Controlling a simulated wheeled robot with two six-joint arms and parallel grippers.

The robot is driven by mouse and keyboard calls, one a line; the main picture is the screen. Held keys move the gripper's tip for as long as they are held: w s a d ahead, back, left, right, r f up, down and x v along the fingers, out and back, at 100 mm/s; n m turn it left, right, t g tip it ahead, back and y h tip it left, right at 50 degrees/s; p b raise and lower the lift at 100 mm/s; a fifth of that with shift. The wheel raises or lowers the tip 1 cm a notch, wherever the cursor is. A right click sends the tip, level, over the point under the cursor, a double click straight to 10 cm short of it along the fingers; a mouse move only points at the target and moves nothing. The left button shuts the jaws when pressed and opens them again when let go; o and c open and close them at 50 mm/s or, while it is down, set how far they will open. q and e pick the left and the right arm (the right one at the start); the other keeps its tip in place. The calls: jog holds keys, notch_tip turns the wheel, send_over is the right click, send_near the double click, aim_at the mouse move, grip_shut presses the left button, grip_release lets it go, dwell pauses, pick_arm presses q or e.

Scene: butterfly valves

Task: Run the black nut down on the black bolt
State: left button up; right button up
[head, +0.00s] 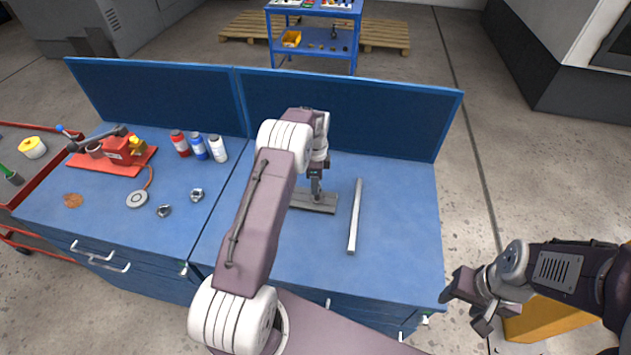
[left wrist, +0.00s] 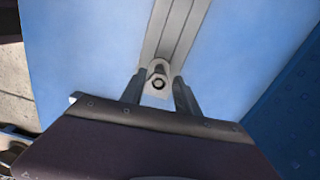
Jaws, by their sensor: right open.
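My left gripper (head: 316,194) points down at a grey metal plate (head: 327,208) on the blue bench, and hides much of what stands there. In the left wrist view, the fingers of my left gripper (left wrist: 160,86) stand on either side of a small upright fitting with a dark round centre (left wrist: 158,84), at the near end of the grooved grey plate (left wrist: 176,30). I cannot tell whether the fingers touch it, nor separate a black nut from a black bolt. My right gripper (head: 468,305) is open and empty, off the bench's right front corner.
A long pale bar (head: 355,218) lies right of the plate. Bottles (head: 198,147), a red fixture (head: 121,150) and two small metal parts (head: 197,194) are on the left. Blue panels (head: 345,115) close the back.

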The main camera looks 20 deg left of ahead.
pick_arm(q)
jog(key=n, duration=0.4)
jog(key=shift+s+d+n, duration=0.1)
jog(key=shift+n, duration=0.3)
jog(key=n, duration=0.4)
jog(key=shift+d+n, duration=0.1)
jog(key=shift+n, duration=0.2)
jog(key=n, duration=0.4)
jog(key=shift+s+d+n, duration=0.1)
jog(key=shift+s+n, duration=0.05)
jog(key=shift+n, duration=0.25)
jog(key=n, duration=0.4)
jog(key=shift+d+n, duration=0.1)
jog(key=shift+n, duration=0.2)
grip_shut()
jog(key=m, duration=0.7)
jog(key=shift+a, duration=0.2)
jog(key=m, duration=0.4)
jog(key=shift+a+m, duration=0.1)
jog(key=shift+m, duration=0.2)
jog(key=m, duration=0.7)
jog(key=shift+w+a, duration=0.15)
jog(key=shift+w, duration=0.15)
jog(key=m, duration=0.5)
jog(key=shift+w+m, duration=0.15)
jog(key=shift+m, duration=0.15)
